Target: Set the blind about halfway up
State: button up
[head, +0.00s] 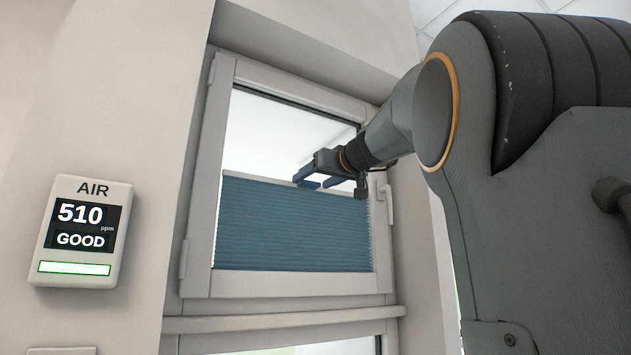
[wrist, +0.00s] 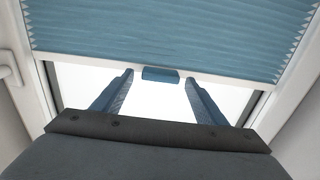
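The blue pleated blind (head: 275,225) covers about the lower half of the window pane, with clear glass above it. Its pale edge rail (head: 255,180) runs across near mid-height. A small blue tab (wrist: 160,74) sits at the middle of the rail in the wrist view, where the blind (wrist: 165,35) fills the top of the picture. My gripper (head: 316,180) is at the rail in the head view. In the wrist view my gripper (wrist: 159,79) is open, one finger on each side of the tab, with a visible gap on both sides.
The window frame (head: 205,180) surrounds the blind, with a window handle (head: 385,203) on its right side. An air monitor (head: 80,232) reading 510 ppm, GOOD, is on the wall at the left. A ledge (head: 285,322) runs below the window.

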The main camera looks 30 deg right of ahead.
jog(key=s+b, duration=0.2)
jog(key=s, duration=0.5)
jog(key=shift+s, duration=0.4)
jog(key=shift+d, duration=0.1)
